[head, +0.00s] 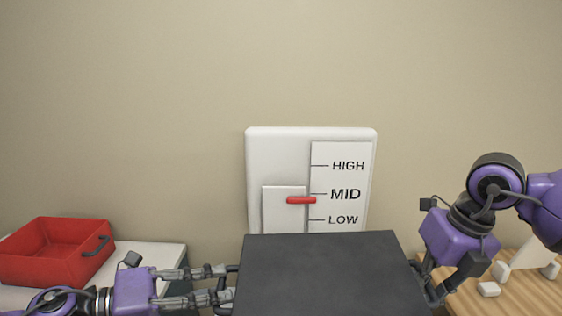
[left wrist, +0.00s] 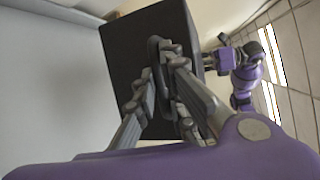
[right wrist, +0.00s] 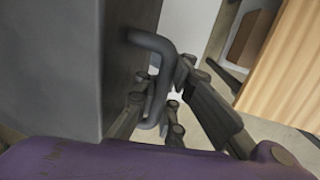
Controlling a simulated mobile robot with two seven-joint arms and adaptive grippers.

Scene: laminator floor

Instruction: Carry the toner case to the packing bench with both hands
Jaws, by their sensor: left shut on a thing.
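The toner case (head: 320,275), a dark grey box, is at the bottom middle of the head view. My left gripper (head: 230,282) is at its left side, shut on the case's left handle (left wrist: 157,50), as the left wrist view shows. My right gripper (head: 438,290) is at the case's right side. In the right wrist view its fingers stand apart, with the bent right handle (right wrist: 160,75) between them. The case's underside is hidden in the head view. I cannot make out which surface is the packing bench.
A red open bin (head: 60,255) with a dark handle stands on a pale surface (head: 150,258) at the left. A wooden top (head: 530,297) with several small white blocks is at the right. A HIGH/MID/LOW panel (head: 280,160) with a red pointer is on the wall behind the case.

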